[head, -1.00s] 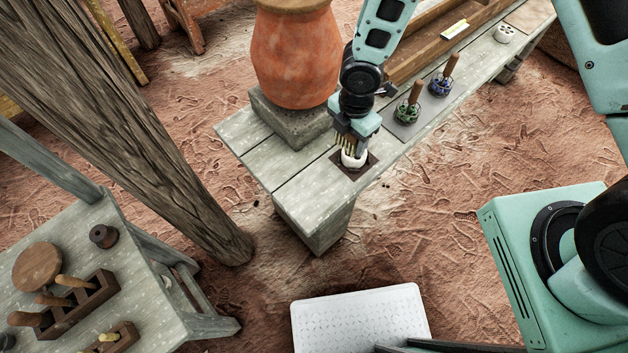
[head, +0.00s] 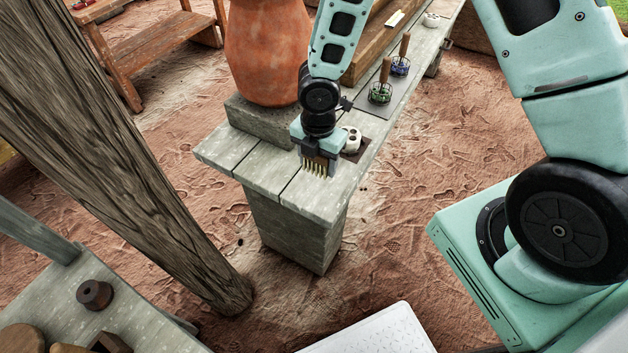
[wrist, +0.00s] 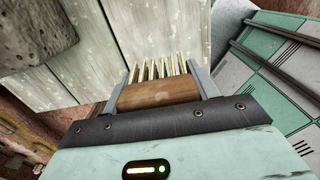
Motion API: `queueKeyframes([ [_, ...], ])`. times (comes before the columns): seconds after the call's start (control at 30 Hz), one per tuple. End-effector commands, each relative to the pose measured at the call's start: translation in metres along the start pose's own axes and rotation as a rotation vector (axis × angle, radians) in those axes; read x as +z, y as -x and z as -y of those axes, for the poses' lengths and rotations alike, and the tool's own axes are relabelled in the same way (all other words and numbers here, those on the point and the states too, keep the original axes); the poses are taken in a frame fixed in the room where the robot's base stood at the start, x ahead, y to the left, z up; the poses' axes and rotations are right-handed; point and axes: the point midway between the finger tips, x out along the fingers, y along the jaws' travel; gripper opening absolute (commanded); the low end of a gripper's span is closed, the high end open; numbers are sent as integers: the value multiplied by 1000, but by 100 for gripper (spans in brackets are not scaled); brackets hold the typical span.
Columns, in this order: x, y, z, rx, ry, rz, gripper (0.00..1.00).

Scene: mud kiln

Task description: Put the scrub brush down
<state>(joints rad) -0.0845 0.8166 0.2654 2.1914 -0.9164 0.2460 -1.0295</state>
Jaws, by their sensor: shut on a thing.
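The scrub brush (wrist: 158,92) has a brown wooden block and pale bristles. My gripper (head: 318,157) is shut on it, with a finger on each side of the block in the wrist view. In the head view the bristles point down at the near end of the grey plank bench (head: 232,158). The bristle tips look close to the planks; I cannot tell whether they touch. A white holed pot (head: 351,139) stands on a dark square mat (head: 358,153) just right of my gripper.
A large orange clay jar (head: 268,50) stands on a stone block (head: 262,118) behind and left of my gripper. The bench's near left corner is bare.

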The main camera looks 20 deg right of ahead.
Motion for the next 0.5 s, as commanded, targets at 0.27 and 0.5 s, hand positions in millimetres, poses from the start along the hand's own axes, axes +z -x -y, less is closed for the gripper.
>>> queueKeyframes([
  [0.27,-1,-32,0,-2,3,0,34],
  [0.5,0,-54,-1,1,1,1,34],
])
